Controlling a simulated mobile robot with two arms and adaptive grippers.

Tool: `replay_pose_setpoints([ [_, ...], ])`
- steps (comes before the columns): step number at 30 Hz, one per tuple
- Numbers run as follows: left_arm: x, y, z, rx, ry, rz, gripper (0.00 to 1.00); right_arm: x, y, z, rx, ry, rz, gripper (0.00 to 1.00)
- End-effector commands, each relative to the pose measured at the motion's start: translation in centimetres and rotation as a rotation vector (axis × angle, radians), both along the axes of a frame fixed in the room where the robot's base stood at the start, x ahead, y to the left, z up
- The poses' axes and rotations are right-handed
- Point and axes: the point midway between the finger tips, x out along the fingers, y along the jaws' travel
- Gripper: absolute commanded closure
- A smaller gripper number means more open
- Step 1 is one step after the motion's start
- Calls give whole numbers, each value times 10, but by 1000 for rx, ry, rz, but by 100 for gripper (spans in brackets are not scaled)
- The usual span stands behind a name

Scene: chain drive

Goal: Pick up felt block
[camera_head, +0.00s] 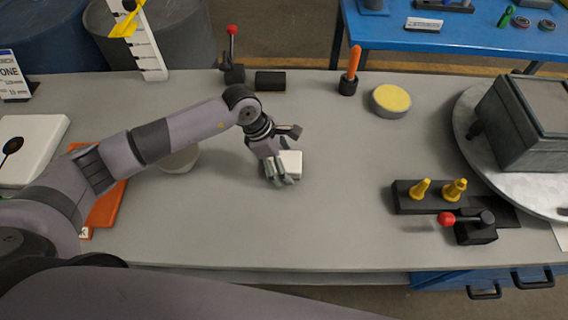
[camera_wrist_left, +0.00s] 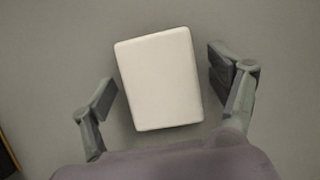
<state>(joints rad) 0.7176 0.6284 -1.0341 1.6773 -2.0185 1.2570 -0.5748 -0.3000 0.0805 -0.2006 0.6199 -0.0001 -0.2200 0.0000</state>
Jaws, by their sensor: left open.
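The felt block (camera_head: 292,162) is a small off-white block lying on the grey table in the head view, partly hidden by my left gripper. In the left wrist view the felt block (camera_wrist_left: 160,79) lies slightly tilted between the spread fingers, with a gap on each side. My left gripper (camera_head: 286,158) is open and points down over the block. Its fingers also show at both sides in the left wrist view (camera_wrist_left: 164,94). I cannot tell the exact height above the table. My right gripper does not show.
A pale bowl (camera_head: 179,160) sits behind my left forearm, near an orange mat (camera_head: 107,204). A yellow-topped round tin (camera_head: 390,100) and an orange-handled tool (camera_head: 353,68) stand at the back. A black holder with yellow pieces (camera_head: 407,201) is at right. The table's front middle is clear.

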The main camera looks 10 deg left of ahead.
Motion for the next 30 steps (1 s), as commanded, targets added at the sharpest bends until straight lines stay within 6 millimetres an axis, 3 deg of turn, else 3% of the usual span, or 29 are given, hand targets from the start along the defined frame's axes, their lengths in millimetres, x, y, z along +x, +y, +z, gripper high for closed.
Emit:
replay_pose_setpoints([
  [18,0,0,-3,0,0,0,18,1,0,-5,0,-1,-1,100],
  [30,0,0,-3,0,0,0,44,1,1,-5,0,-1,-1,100],
])
